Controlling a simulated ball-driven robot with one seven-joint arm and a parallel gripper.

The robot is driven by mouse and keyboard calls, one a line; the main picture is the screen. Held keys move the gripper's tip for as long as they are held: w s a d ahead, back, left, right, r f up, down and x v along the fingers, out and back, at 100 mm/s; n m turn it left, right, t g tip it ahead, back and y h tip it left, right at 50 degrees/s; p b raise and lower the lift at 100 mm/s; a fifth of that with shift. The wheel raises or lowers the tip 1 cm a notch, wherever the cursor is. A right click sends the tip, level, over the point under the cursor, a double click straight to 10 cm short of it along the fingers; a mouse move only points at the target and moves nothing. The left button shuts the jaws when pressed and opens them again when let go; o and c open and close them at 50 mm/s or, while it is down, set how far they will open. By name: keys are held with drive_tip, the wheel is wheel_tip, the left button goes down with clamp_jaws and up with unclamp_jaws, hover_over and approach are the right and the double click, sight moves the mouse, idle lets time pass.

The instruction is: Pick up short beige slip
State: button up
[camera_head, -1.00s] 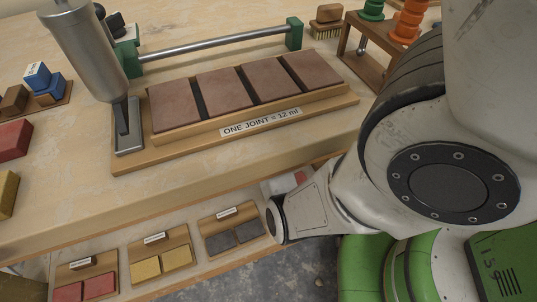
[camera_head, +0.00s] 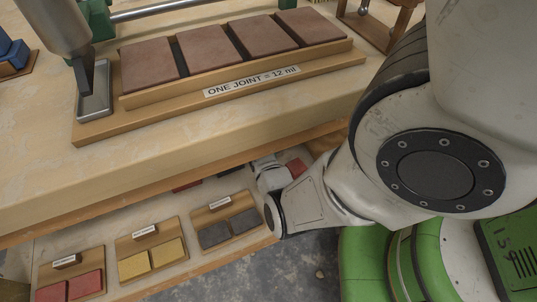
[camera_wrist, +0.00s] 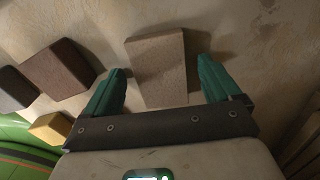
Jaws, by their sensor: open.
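A beige slip (camera_wrist: 158,55), a flat-topped block, lies on a pale, worn surface in the wrist view. My gripper (camera_wrist: 163,68) has two green fingers spread wide, one on each side of the slip's near part. The slip is between the fingertips with gaps at both sides, and nothing is gripped. I cannot tell how high the fingers are above the surface. In the head view my gripper is hidden below the bench top, and the beige slip cannot be made out.
In the wrist view a brown block (camera_wrist: 62,68), a darker block (camera_wrist: 16,90) and a yellow block (camera_wrist: 50,128) lie to the left. In the head view the bench top (camera_head: 190,160) overhangs a lower shelf with red (camera_head: 86,284), yellow (camera_head: 168,252) and grey (camera_head: 244,222) slips on boards.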

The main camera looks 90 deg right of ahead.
drive_tip(key=shift+c, duration=0.3)
drive_tip(key=c, duration=1.2)
